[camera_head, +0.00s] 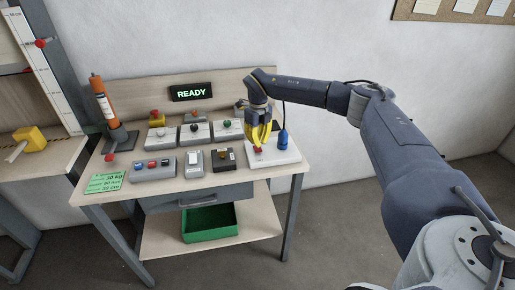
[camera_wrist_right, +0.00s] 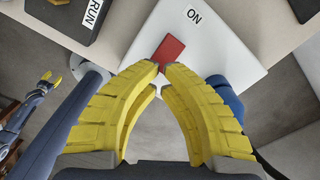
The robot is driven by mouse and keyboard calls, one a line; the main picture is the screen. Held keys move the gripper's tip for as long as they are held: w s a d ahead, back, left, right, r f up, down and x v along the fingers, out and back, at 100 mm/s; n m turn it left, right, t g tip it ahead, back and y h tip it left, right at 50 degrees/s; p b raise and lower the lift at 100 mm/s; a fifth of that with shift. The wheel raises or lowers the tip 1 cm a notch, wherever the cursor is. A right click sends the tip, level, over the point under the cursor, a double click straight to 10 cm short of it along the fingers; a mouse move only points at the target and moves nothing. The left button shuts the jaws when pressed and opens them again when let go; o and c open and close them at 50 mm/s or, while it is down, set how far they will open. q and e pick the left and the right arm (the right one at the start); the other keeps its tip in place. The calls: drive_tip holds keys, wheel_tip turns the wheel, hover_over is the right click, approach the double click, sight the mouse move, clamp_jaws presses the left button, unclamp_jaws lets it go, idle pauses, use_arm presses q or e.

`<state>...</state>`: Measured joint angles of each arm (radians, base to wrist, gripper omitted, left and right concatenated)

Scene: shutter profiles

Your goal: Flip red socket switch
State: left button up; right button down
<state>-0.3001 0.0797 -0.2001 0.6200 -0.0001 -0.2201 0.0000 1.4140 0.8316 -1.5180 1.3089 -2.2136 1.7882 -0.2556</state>
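The red socket switch (camera_head: 257,149) sits on a white socket box (camera_head: 288,156) at the right end of the workbench. In the right wrist view the red switch (camera_wrist_right: 169,50) lies just beyond the fingertips, on the white panel below an upside-down "ON" label (camera_wrist_right: 194,14). My right gripper (camera_head: 256,143) points down over the switch. Its yellow fingertips (camera_wrist_right: 161,66) are drawn together with nothing between them; I cannot tell if they touch the switch. A small yellow-tipped gripper, apparently my left (camera_wrist_right: 48,77), shows at the left of the wrist view, too small to read.
A blue plug (camera_head: 283,139) stands on the white box, right of the fingers. Grey button boxes (camera_head: 153,173) and a dark switch box (camera_head: 223,159) fill the bench to the left. A READY display (camera_head: 191,92) is behind; a green bin (camera_head: 210,223) sits below.

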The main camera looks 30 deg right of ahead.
sight(258, 149)
drive_tip(key=shift+f, duration=1.95)
idle(1.3)
drive_tip(key=shift+r, duration=3.5)
drive_tip(key=shift+f, duration=0.1)
